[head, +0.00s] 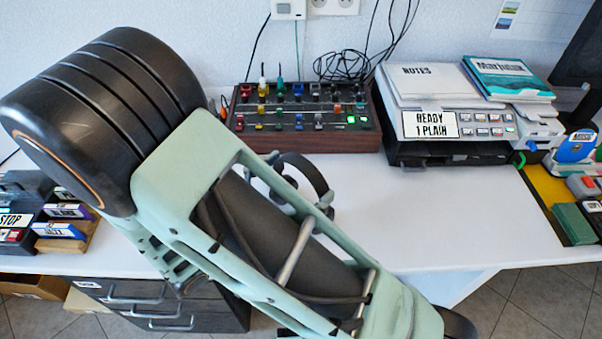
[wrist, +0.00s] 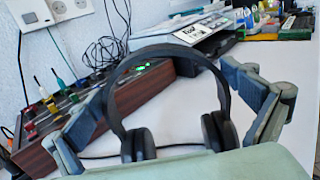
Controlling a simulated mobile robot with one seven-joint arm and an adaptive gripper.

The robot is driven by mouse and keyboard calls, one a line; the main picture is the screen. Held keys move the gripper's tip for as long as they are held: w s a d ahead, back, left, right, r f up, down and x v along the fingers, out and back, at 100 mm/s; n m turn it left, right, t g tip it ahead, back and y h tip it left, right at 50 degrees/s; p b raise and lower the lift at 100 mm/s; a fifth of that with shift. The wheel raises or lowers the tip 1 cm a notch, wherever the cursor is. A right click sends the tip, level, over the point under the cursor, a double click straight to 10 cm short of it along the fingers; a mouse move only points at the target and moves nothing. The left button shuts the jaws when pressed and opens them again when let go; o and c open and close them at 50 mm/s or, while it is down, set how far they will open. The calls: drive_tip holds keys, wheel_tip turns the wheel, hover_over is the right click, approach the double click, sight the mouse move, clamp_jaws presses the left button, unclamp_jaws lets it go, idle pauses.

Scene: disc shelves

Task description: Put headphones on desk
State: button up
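The black headphones (wrist: 128,88) show in the wrist view between the two fingers of my gripper (wrist: 165,85). Their band arches away from the camera and both ear cups are close to the gripper's palm, partly hidden by it. The fingers are spread wide, one on each side of the band; I cannot tell whether they touch it. In the head view the headphones (head: 312,172) show partly behind my gripper (head: 290,195), over the white desk (head: 400,215). Whether they rest on the desk is hidden.
A mixer panel with colored knobs (head: 300,110) stands behind the gripper against the wall. A printer (head: 450,150) with notes and a book on it is to its right. Label boxes (head: 60,225) sit at the left. The desk's middle right is clear.

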drive_tip(key=p+v, duration=0.1)
drive_tip(key=v, duration=1.1)
drive_tip(key=shift+r, duration=0.2)
